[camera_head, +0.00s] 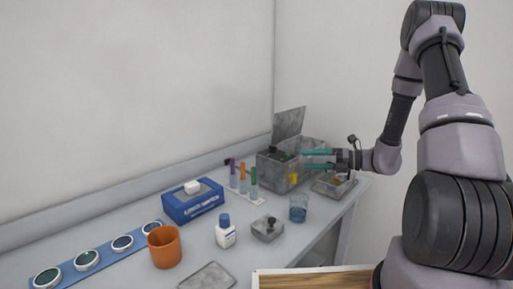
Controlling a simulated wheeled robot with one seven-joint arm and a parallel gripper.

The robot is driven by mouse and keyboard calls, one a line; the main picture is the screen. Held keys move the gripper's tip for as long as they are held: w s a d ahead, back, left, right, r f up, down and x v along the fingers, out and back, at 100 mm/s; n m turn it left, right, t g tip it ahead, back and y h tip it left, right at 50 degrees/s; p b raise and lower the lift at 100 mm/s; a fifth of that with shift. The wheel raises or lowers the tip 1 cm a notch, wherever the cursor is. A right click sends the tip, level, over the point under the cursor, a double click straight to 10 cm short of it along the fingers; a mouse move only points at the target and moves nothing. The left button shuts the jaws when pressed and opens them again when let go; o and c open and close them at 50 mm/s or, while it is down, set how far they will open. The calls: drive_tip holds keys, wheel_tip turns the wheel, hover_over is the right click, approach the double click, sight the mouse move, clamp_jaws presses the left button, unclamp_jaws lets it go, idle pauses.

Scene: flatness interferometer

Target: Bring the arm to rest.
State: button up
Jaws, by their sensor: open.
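My arm reaches in from the right side of the head view and folds down toward the right end of the bench. My gripper (318,159) is open, with two green fingertips pointing left. It appears empty. It hovers in front of or over a grey metal box (286,172) with a raised lid (289,123); the exact gap cannot be told. A small grey tray (334,185) with something yellowish in it sits below the gripper.
On the bench (330,215) stand a blue box (192,201), capped tubes (242,178), a blue glass (298,208), a white bottle (225,234), a small grey box (267,229), an orange cup (164,247) and a blue strip (105,255) with round lenses. A wall rises behind.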

drive_tip(key=s+a+r+n+g+h, duration=0.3)
drive_tip(key=s+r+n+g+h, duration=0.25)
drive_tip(key=s+r+n, duration=0.95)
drive_tip(key=s+d+r+n+t+h, duration=0.7)
drive_tip(key=r+n, duration=0.4)
drive_tip(key=n, duration=0.3)
drive_tip(key=shift+s+d+h, duration=0.2)
drive_tip(key=shift+s+h, duration=0.35)
drive_tip(key=shift+s, duration=0.35)
drive_tip(key=shift+r, duration=0.1)
